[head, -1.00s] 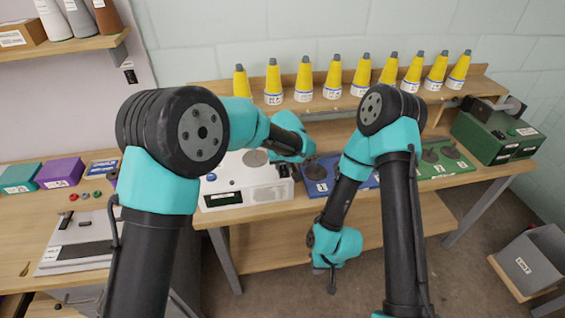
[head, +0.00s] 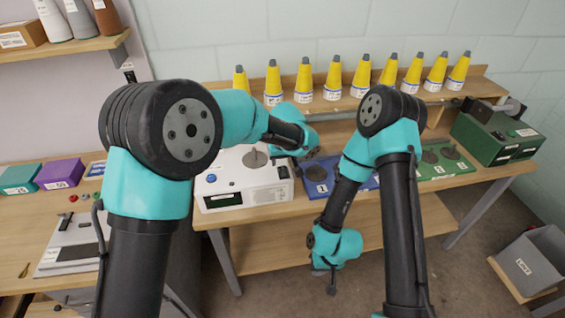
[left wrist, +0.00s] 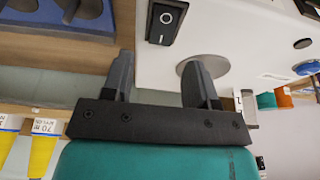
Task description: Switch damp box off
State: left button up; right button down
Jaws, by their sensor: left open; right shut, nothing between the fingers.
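The white box (head: 245,188), which looks like the damp box, stands on the bench with a blue button (head: 211,178), a dark display (head: 222,200) and a round grey disc (head: 255,159). In the left wrist view, a black rocker switch (left wrist: 166,22) sits on its white face (left wrist: 240,45), near the edge. I cannot tell which way the rocker is tipped. My left gripper (left wrist: 160,75) is open and empty, with the switch beyond the gap between its fingers. In the head view its fingers are hidden behind my wrist. My right gripper (head: 332,284) is shut and empty, low in front of the bench.
Blue (head: 318,185) and green (head: 440,162) trays with dark discs lie right of the box. Several yellow cones (head: 333,78) stand on the shelf behind. A green machine (head: 497,135) is at the far right. A grey bin (head: 530,262) stands lower right.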

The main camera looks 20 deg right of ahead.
pick_arm(q)
jog(key=v, duration=1.4)
